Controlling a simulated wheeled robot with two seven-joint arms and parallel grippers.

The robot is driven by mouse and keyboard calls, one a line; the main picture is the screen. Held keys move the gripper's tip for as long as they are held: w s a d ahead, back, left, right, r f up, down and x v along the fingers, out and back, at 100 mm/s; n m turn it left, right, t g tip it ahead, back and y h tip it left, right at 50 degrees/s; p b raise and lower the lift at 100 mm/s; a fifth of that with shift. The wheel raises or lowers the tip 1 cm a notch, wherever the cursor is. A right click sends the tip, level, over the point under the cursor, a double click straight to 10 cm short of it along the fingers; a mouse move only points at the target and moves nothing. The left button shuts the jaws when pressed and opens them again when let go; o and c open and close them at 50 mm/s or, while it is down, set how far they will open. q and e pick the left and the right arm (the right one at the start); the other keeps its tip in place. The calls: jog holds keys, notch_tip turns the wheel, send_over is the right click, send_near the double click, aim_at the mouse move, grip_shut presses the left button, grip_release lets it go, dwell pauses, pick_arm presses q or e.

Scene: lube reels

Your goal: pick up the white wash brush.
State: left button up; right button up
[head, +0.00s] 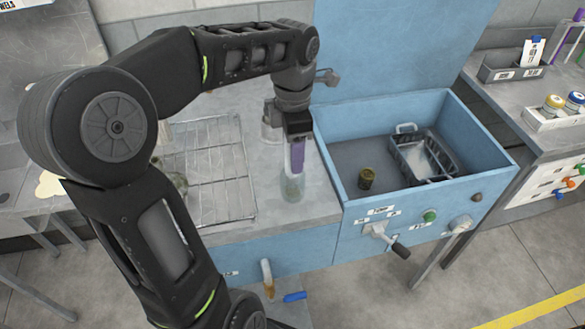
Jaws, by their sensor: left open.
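My left gripper (297,138) points down over the grey worktop, just left of the blue basin. It is open. A purple upright piece (297,157) shows at its fingertips, above a clear jar (293,188); whether the fingers touch the piece I cannot tell. I cannot make out a white wash brush for certain. A pale upright thing (269,128) behind the gripper is partly hidden by it. My right gripper is not in view.
The blue basin (329,150) has a raised lid and holds a dark basket (421,157) and an olive-brown can (366,178). A wire rack (222,170) lies on the worktop to the left. A lever (386,238) sticks out of the basin's front.

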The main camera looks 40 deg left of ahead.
pick_arm(q)
jog(key=shift+f, duration=0.4)
grip_shut()
dwell(0.7)
dwell(0.8)
